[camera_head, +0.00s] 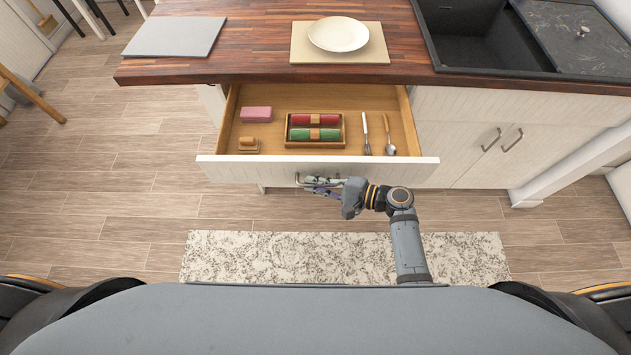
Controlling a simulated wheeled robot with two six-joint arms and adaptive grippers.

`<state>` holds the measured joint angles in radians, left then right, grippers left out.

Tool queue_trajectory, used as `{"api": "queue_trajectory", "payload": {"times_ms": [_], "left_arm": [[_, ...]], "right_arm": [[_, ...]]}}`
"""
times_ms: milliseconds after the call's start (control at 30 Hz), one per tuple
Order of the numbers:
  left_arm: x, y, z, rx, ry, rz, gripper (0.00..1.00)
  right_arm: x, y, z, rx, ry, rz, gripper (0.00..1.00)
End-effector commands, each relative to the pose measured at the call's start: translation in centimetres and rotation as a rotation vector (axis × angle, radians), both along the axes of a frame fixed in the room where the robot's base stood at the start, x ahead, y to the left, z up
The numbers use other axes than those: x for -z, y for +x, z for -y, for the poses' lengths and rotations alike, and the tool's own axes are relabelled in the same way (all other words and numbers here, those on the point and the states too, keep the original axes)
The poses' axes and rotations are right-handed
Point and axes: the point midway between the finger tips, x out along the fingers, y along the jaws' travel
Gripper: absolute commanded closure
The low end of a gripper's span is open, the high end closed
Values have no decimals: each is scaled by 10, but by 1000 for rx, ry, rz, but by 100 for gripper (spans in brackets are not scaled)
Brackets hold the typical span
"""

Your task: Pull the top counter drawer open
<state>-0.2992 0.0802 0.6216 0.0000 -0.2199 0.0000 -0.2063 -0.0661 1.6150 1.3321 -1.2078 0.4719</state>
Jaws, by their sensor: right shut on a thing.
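The top counter drawer (230,170) stands pulled out from under the wooden counter, with its inside in plain view. Its white front carries a metal handle (299,178). My right gripper (318,184) is at the handle and shut on it; the fingers partly hide the handle. In the drawer lie a pink block (256,114), a small wooden item (248,144), a wooden tray (288,141) with a red roll and a green roll, and two utensils (366,135). My left gripper does not show.
The counter (255,45) holds a grey board (175,37), a mat with a cream plate (338,34) and a dark sink (470,45). A closed cabinet (470,150) is at the right. A speckled rug (300,258) lies on the floor before the drawer.

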Motion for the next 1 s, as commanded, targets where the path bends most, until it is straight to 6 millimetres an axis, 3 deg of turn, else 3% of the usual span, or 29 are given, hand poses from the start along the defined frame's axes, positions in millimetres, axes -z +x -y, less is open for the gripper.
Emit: {"api": "queue_trajectory", "payload": {"times_ms": [133, 167, 233, 667, 767, 1000], "left_arm": [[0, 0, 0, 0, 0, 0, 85], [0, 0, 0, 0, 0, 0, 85], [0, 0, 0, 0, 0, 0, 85], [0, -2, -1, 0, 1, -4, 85], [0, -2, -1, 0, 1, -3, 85], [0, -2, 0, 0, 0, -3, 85]], "right_arm": [[0, 0, 0, 0, 0, 0, 100], [0, 0, 0, 0, 0, 0, 88], [0, 0, 0, 0, 0, 0, 80], [0, -1, 2, 0, -1, 0, 80], [-2, -5, 14, 0, -5, -1, 80], [-14, -24, 67, -2, -8, -1, 80]]}}
